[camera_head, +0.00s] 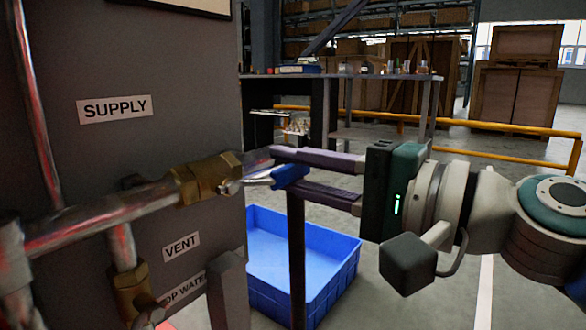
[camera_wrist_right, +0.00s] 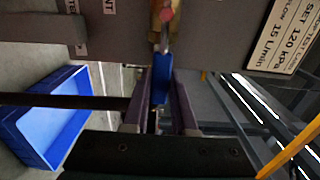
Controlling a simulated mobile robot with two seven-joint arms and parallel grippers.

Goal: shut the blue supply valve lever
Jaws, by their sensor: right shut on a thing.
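The blue supply valve lever (camera_head: 290,176) sticks out to the right from the brass valve body (camera_head: 205,178) on the pipe below the SUPPLY label (camera_head: 114,108). In the head view it looks roughly in line with that pipe. My right gripper (camera_head: 284,172) comes in from the right, one finger above the lever and one below, shut on its blue handle. In the right wrist view the blue lever (camera_wrist_right: 162,75) stands between the two fingers of my right gripper (camera_wrist_right: 160,105). The fingers partly hide its end. My left gripper is in neither view.
A blue crate (camera_head: 352,262) stands on the floor below my right gripper. A thin dark post (camera_head: 297,255) rises just under the lever. The VENT label (camera_head: 181,246) and lower pipework are beneath the supply pipe. A yellow rail (camera_head: 500,122) and workbench stand behind.

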